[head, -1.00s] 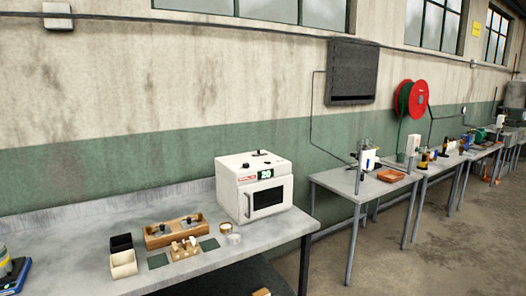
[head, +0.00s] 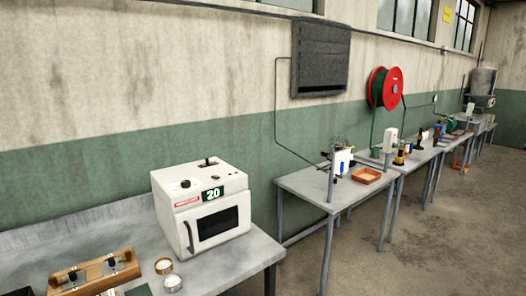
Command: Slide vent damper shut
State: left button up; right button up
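A white boxy oven (head: 203,207) with a dark door window, a green "20" display and a red label stands on the near grey table. On its top are a dark slider-like knob (head: 208,162) in a slot and a small dark knob (head: 186,184); these may be the vent damper, but I cannot tell its position for sure. Neither of my grippers is in view.
Further tables with an orange tray (head: 366,175) run along the wall at right. Open floor (head: 425,240) lies at lower right.

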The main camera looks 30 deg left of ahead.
aim_at(207, 163)
jog(key=u, duration=0.3)
jog(key=i, duration=1.2)
jog(key=u, duration=0.6)
